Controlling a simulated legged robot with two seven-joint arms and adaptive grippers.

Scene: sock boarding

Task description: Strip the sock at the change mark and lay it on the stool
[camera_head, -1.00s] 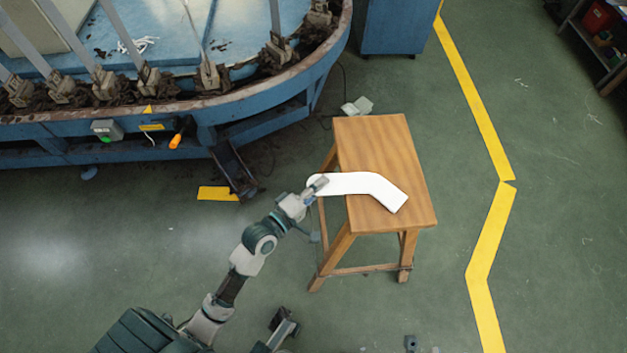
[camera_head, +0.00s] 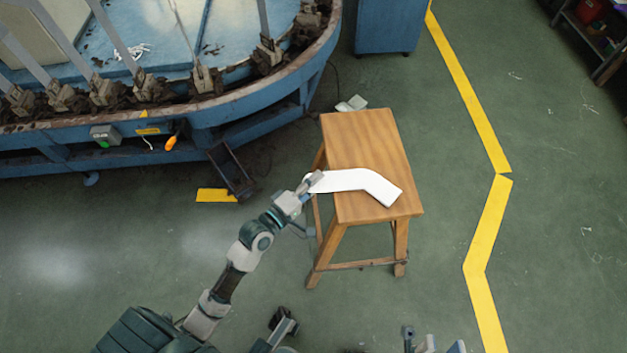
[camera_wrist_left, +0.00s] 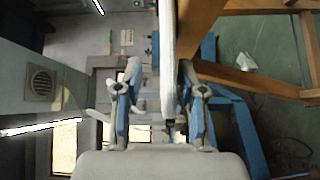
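The white sock (camera_head: 350,180) is flat, with a bend near its right end. In the head view it overlaps the front part of the wooden stool's seat (camera_head: 365,140); I cannot tell whether it rests on the seat or hovers above it. Its left end passes the seat's left edge and meets my left gripper (camera_head: 313,182). In the left wrist view the sock (camera_wrist_left: 168,50) shows edge-on between the spread fingers of my left gripper (camera_wrist_left: 160,100), with gaps on both sides. Parts at the head view's bottom edge, perhaps my right arm (camera_head: 457,347), are cut off; its fingers are unclear.
The blue machine (camera_head: 190,115) with a curved rim and upright metal boards fills the upper left. A blue cabinet (camera_head: 388,25) stands behind the stool. A yellow floor line (camera_head: 487,225) runs along the right. The green floor around the stool is mostly clear.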

